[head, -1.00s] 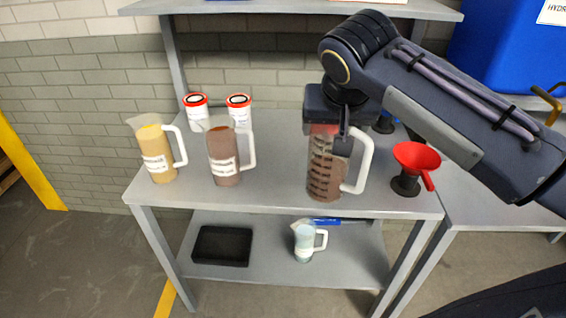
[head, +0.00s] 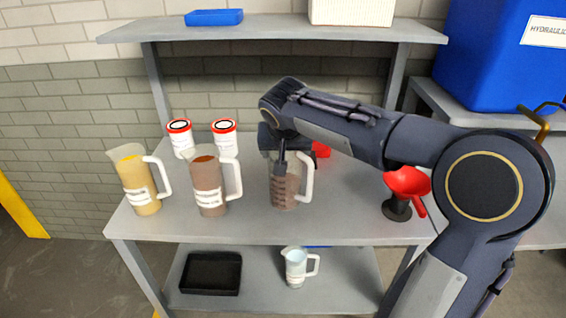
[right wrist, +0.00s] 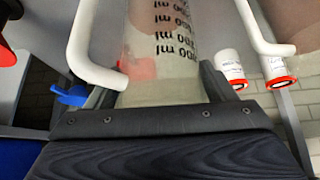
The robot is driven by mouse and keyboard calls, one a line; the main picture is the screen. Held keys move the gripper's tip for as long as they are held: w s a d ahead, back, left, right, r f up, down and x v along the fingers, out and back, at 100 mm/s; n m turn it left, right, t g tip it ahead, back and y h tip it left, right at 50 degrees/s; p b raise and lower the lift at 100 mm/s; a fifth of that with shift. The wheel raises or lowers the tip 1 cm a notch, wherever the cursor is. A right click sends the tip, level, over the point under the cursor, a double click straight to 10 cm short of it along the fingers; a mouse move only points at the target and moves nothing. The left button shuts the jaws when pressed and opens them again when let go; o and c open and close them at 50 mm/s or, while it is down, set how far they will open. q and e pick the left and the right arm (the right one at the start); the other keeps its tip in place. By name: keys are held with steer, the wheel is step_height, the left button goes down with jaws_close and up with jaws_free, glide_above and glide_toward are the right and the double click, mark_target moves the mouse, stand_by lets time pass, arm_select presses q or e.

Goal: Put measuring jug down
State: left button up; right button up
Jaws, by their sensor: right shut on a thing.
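A clear measuring jug (head: 286,188) with dark marks and a white handle is upright over the middle of the bench top (head: 345,215). My right gripper (head: 281,165) is shut on its upper part from above and behind. The jug's base looks level with the bench surface, but I cannot tell whether it touches. In the right wrist view the jug (right wrist: 165,45) fills the space between the fingers (right wrist: 163,85), its ml scale showing and its handle at the left. My left gripper is out of view.
A brown-filled jug (head: 208,187) and a yellow-filled jug (head: 138,180) stand left, two red-lidded tubs (head: 180,138) behind. A red funnel (head: 407,182) stands right. A lower shelf holds a black tray (head: 211,273) and a small jug (head: 296,268). Bench between held jug and funnel is clear.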

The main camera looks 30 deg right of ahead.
steer(key=f, duration=0.2)
steer(key=w+f, duration=0.1)
steer(key=f, duration=0.1)
steer(key=shift+f, duration=0.1)
steer(key=shift+f, duration=0.15)
steer(key=o, duration=1.4)
steer(key=shift+f+b, duration=0.1)
steer(key=shift+b, duration=0.25)
steer(key=o, duration=0.5)
steer(key=shift+c, duration=0.2)
